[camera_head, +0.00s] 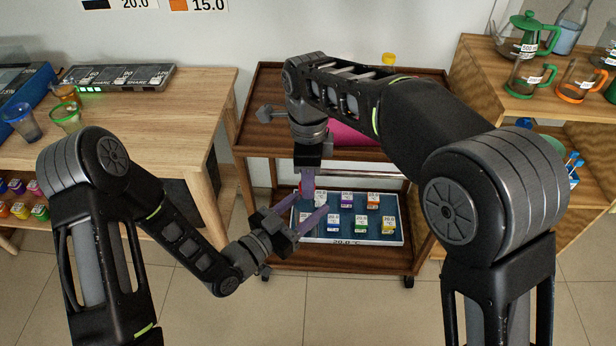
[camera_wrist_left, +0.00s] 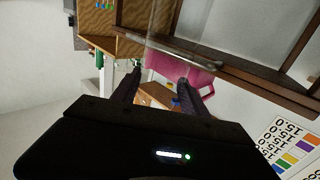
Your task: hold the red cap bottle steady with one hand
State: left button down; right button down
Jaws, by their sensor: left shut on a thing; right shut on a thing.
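The red cap bottle (camera_head: 308,185) shows only as a small patch of red between my grippers, above the left end of the tray (camera_head: 400,238). My right gripper (camera_head: 307,188) reaches down from above and is shut on it. My left gripper (camera_head: 306,203) comes in from the lower left, its purple-grey fingers at the bottle, just below the right gripper. Its fingers (camera_wrist_left: 160,82) stand apart in the left wrist view, where I cannot make out the bottle clearly. Most of the bottle is hidden by the fingers.
The tray on the cart's (camera_head: 270,85) lower shelf holds several small labelled bottles with coloured caps. A pink object (camera_head: 350,134) lies on the upper shelf, partly behind my right arm. Wooden tables stand left (camera_head: 185,105) and right (camera_head: 480,70), with cups and jugs.

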jog(key=m, duration=0.5)
jog(key=shift+a+m, duration=0.1)
jog(key=shift+m, duration=0.3)
jog(key=m, duration=0.5)
jog(key=shift+s, duration=0.15)
jog(key=shift+m, duration=0.9)
jog(key=c, duration=1.1)
grip_release()
jog(key=shift+o, duration=0.2)
jog(key=shift+r, duration=2.3)
jog(key=shift+o, duration=0.3)
